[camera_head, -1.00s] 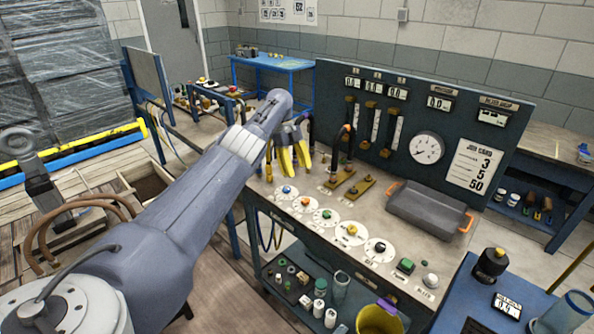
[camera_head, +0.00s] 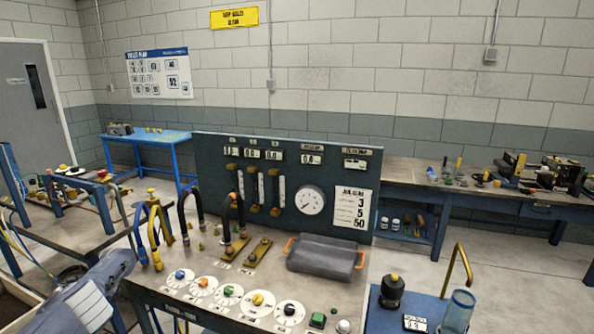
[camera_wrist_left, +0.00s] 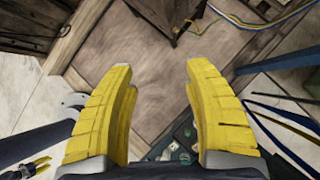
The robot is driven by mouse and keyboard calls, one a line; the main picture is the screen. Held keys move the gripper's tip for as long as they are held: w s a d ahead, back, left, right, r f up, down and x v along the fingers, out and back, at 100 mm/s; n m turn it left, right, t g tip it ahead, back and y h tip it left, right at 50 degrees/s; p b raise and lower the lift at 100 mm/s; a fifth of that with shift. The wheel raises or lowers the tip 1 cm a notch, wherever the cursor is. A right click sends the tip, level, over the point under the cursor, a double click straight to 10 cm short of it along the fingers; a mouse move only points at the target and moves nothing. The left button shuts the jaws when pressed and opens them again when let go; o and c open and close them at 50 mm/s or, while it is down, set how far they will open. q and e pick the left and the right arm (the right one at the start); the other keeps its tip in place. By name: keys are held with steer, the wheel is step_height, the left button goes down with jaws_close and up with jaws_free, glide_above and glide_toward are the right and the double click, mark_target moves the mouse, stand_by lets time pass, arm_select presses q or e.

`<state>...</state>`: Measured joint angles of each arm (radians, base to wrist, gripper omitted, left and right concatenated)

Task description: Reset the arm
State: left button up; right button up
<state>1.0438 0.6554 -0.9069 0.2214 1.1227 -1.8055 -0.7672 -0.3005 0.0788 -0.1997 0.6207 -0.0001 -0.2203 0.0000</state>
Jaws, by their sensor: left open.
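My left gripper (camera_wrist_left: 158,66) shows in the left wrist view with its two yellow fingers wide apart and nothing between them. It is above a wooden surface (camera_wrist_left: 145,55) that fills the middle of that view. In the head view only part of my left arm (camera_head: 85,303) shows at the lower left; the gripper cannot be made out there.
The test bench (camera_head: 200,310) with its gauge panel (camera_head: 290,165), hoses (camera_head: 152,232) and grey tray (camera_head: 325,259) stands before me. Blue cables (camera_wrist_left: 285,60) run at the right of the wrist view. A blue cart (camera_head: 385,316) stands at the right.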

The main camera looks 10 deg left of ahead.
arm_select(q)
steer(key=s+d+f+t, duration=0.1)
steer(key=s+d+f, duration=0.3)
steer(key=f, duration=0.7)
steer(key=s+d+f+t, duration=0.2)
steer(key=d+f, duration=0.4)
steer(key=f, duration=0.5)
steer(key=s+d+f+t, duration=0.1)
steer(key=s+d+f, duration=0.35)
steer(key=f, duration=0.65)
steer(key=s+d+f+n+t+h, duration=0.1)
steer(key=s+d+f+n+h, duration=0.1)
steer(key=s+d+f, duration=1.1)
steer(key=s+d+f+n+t+h, duration=0.1)
steer(key=s+d+f+n, duration=0.1)
steer(key=s+d, duration=0.9)
steer(key=s+d+f+n+h, duration=0.2)
steer(key=s+d+f+n, duration=0.1)
steer(key=s+d, duration=0.9)
steer(key=shift+s+f+t, duration=0.4)
steer(key=shift+s+f, duration=0.2)
steer(key=shift+s, duration=0.6)
steer(key=shift+c, duration=0.4)
